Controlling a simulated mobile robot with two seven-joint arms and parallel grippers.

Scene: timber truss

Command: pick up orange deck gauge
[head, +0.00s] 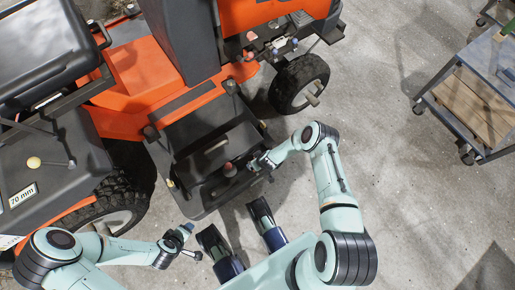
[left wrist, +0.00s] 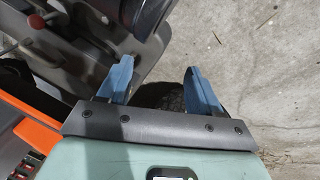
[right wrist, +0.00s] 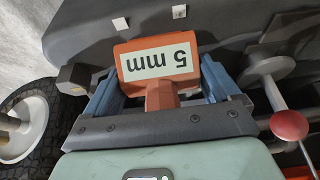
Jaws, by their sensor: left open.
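The orange deck gauge (right wrist: 158,62) is a block with a white "5 mm" label and a short stem, upside down in the right wrist view. My right gripper (right wrist: 160,72) has one blue finger at each side of the gauge. The fingers seem close to its sides; I cannot tell if they press on it. In the head view my right gripper (head: 256,163) is over the mower's dark floor, and I cannot make out the gauge there. My left gripper (head: 184,236) is open and empty beside the mower; its spread fingers also show in the left wrist view (left wrist: 160,66).
The orange mower (head: 135,75) fills the left. A red knob (right wrist: 288,125) on a rod stands close to my right gripper. A "70 mm" label (head: 23,195) is on the mower's left fender. A cart (head: 475,95) stands at the right, with clear concrete between.

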